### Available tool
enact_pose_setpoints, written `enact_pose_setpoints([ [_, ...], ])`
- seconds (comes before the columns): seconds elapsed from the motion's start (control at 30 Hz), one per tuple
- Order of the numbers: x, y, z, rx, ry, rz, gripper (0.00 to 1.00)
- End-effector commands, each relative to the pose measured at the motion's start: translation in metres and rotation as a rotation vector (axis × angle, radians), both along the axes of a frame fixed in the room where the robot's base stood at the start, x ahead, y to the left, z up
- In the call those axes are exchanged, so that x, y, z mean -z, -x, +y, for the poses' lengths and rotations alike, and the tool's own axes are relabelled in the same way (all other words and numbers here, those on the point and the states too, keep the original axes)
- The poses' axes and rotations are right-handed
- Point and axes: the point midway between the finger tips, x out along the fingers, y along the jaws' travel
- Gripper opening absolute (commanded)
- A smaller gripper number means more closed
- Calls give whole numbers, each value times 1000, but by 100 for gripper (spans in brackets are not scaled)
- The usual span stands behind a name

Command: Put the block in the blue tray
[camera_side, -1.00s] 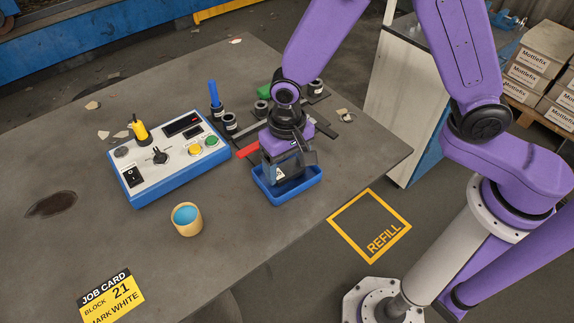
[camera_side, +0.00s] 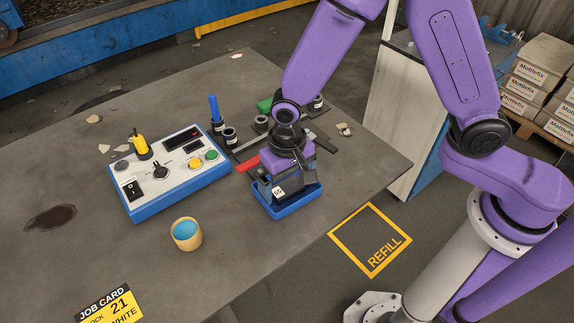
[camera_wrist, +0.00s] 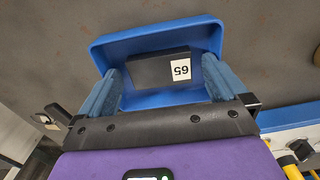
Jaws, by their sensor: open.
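The block (camera_wrist: 155,70) is dark with a white number label. It lies inside the blue tray (camera_wrist: 150,28), between the fingers of my gripper (camera_wrist: 163,88). The fingers are open, with a gap showing on both sides of the block. In the side view my gripper (camera_side: 284,188) points down into the blue tray (camera_side: 291,208), close to its floor. The block's white label (camera_side: 278,191) shows there between the fingers; the rest of the block is mostly hidden.
A control box (camera_side: 170,171) with a yellow lever and buttons stands left of the tray. A tan cup (camera_side: 186,240) with blue inside stands in front. Black holders (camera_side: 229,138) and a red bar (camera_side: 247,163) lie behind. The front left table is mostly clear.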

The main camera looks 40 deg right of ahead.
Motion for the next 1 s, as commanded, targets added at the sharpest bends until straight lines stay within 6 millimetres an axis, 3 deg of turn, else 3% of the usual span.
enact_pose_setpoints([
  [0.6, -99, -1, 1, 0, -5, -5, 100],
  [0.8, -117, 0, 0, 0, -2, -2, 100],
  [1.0, -120, 0, 0, 0, -1, -1, 100],
])
